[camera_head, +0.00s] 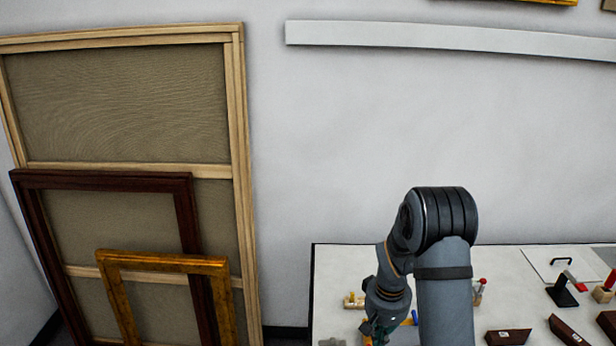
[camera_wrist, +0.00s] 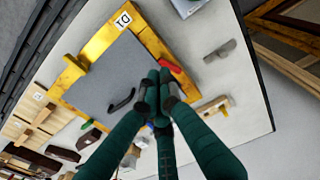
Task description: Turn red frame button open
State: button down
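The red frame button (camera_wrist: 171,67) shows in the wrist view as a small elongated red piece at the inner edge of the gold frame (camera_wrist: 150,40). The frame surrounds a grey panel (camera_wrist: 105,75) with a black handle (camera_wrist: 122,100) and bears a white label. My gripper (camera_wrist: 160,82) has dark green fingers whose tips are bunched together over the panel's edge, just left of the button in the picture. Nothing is seen between the tips. Whether they touch the button is unclear. In the head view my gripper (camera_head: 376,332) is low over the table, partly hidden by my arm.
The white table (camera_head: 520,310) holds dark wooden blocks (camera_head: 508,337), a black stand (camera_head: 561,291) and a panel with a black handle (camera_head: 562,261) at right. A wood-and-metal tool (camera_wrist: 214,106) lies near the gold frame. Large picture frames (camera_head: 125,180) lean on the wall at left.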

jog(key=shift+s+d+f+m+g+b, duration=0.3)
jog(key=shift+s+f+m+b, duration=0.2)
jog(key=shift+s+f+b, duration=0.15)
notch_tip(320, 180, down, 6)
jog(key=b, duration=0.4)
jog(key=shift+w+a+r+b, duration=0.1)
jog(key=shift+a+r+b, duration=0.05)
jog(key=shift+b, duration=0.25)
jog(key=shift+w+r, duration=0.15)
